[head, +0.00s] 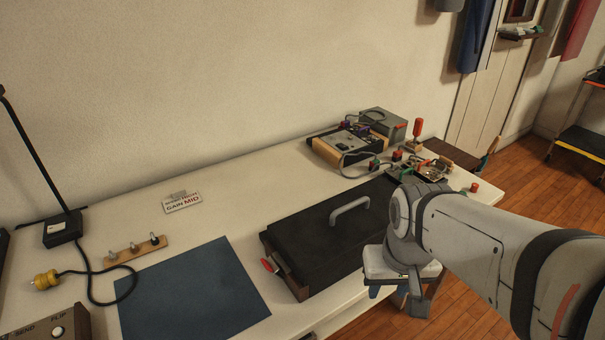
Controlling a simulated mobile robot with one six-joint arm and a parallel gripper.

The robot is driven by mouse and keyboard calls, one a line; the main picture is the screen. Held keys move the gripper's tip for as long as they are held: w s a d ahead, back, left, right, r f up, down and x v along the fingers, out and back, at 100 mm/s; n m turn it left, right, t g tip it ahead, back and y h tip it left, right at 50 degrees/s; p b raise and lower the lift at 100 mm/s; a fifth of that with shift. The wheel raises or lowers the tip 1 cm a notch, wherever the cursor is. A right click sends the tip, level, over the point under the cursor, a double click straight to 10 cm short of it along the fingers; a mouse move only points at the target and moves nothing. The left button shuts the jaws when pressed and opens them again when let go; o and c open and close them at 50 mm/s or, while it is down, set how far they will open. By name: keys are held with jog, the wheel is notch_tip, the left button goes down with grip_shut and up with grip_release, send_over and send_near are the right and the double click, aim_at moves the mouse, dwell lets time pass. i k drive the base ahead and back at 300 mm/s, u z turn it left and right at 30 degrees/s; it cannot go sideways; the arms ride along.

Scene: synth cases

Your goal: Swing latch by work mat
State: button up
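The work mat (192,297) is a flat dark blue sheet on the left front of the bench. Right of it sits a black case (330,232) with its lid down and a grey handle on top. A small red-tipped latch (270,265) shows on the case's left end, the end facing the mat. Its exact angle is too small to tell. My gripper (403,296) hangs beyond the case's right front, near the bench's front edge and apart from the latch. Its fingers point down and are partly hidden by my arm, so their opening is unclear.
A grey and wood device (345,145) with cables and small parts stand at the back right. Bare bench lies between sign and case.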

aim_at(270, 266)
jog(key=z, duration=0.85)
jog(key=k, duration=1.6)
jog(key=u, duration=1.2)
jog(key=i, duration=1)
jog(key=u, duration=0.05)
